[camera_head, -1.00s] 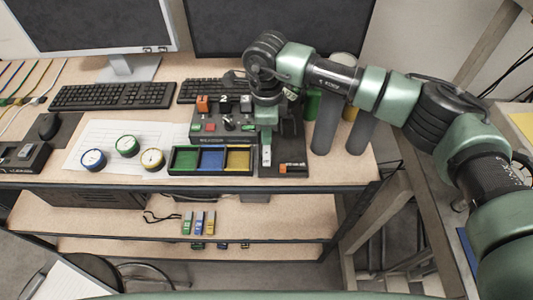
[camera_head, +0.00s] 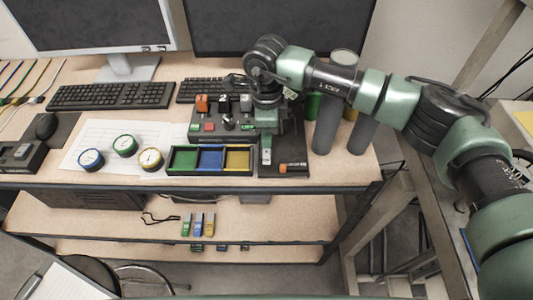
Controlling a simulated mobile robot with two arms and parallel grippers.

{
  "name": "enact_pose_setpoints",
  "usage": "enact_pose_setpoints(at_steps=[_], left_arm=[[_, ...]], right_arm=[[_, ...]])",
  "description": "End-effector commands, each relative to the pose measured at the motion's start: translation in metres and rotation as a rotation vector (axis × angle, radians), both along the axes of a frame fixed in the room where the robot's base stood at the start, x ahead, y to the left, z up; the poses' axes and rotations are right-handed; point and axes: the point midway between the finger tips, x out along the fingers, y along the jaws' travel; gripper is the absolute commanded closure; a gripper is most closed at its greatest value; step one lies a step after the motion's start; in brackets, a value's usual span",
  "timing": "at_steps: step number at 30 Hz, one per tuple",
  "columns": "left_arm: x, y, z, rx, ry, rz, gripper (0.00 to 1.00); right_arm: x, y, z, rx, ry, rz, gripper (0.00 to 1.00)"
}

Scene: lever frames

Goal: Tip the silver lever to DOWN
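A dark control box (camera_head: 208,136) stands on the desk with an orange-capped lever (camera_head: 202,103), a dark lever (camera_head: 224,103) and a silver-grey lever (camera_head: 246,102) along its back. The silver lever's base and exact tilt are too small to tell. My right gripper (camera_head: 266,122) points down just right of the silver lever, over the box's right end. Whether it touches anything is hidden by my own wrist, and its fingers do not show clearly. My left gripper is not in view.
A black plate (camera_head: 291,145) with a small pale-and-green switch (camera_head: 266,149) lies right of the box. A three-colour tray (camera_head: 210,174) sits in front. Grey cylinders (camera_head: 326,125) stand to the right. Round dials (camera_head: 124,146) lie on paper at left.

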Motion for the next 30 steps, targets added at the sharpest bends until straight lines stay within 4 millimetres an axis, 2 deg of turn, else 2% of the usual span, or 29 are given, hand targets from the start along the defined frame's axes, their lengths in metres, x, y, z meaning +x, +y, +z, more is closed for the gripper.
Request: enact_pose_setpoints(at_steps=[4, 10, 30], left_arm=[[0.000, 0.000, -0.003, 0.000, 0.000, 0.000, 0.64], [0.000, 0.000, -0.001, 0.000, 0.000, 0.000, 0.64], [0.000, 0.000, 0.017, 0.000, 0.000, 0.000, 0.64]], right_arm=[[0.000, 0.000, -0.004, -0.001, 0.001, 0.000, 1.00], [0.000, 0.000, 0.001, 0.000, 0.000, 0.000, 1.00], [0.000, 0.000, 0.054, 0.001, 0.000, -0.001, 1.00]])
